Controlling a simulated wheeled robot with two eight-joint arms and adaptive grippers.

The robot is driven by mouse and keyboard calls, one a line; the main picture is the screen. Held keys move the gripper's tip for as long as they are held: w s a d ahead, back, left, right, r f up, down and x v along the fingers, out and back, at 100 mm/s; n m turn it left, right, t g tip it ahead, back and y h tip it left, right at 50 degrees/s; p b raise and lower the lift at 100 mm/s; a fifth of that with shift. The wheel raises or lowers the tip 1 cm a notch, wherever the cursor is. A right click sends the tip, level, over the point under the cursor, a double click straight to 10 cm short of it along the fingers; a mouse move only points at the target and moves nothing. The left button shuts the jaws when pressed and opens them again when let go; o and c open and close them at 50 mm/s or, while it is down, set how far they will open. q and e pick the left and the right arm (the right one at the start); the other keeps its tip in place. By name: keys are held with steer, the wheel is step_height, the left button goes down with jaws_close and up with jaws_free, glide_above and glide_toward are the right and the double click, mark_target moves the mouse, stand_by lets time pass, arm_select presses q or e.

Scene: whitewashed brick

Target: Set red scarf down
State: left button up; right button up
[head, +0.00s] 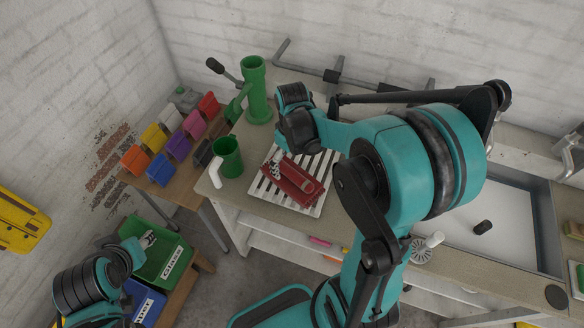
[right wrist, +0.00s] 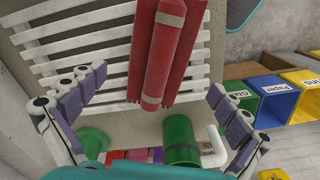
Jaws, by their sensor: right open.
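The red scarf (head: 299,181) lies folded in a long bundle on a white slatted rack (head: 318,165) on the workbench. In the right wrist view the scarf (right wrist: 168,50) shows as red rolls with a pale band, lying across the slats (right wrist: 85,48). My right gripper (head: 276,164) is above the scarf's left end. In the right wrist view its fingers (right wrist: 158,112) are spread wide, with nothing gripped between them. My left gripper (head: 148,239) is low at the left, over a green bin and far from the scarf; its jaws are too small to read.
Several coloured small bins (head: 170,140) are at the left. A sink basin (head: 500,225) is at the right.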

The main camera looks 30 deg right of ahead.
mark_target(292, 171)
step_height(292, 171, up, 5)
steer(key=shift+f+p, duration=0.2)
steer(key=shift+p, duration=0.25)
steer(key=s+a+r+m+t, duration=0.3)
steer(key=s+a+r+t, duration=0.3)
steer(key=s+a+t, duration=0.1)
steer(key=shift+s+a+r+m, duration=0.15)
steer(key=shift+s+a+m, duration=0.2)
steer(key=shift+s, duration=0.4)
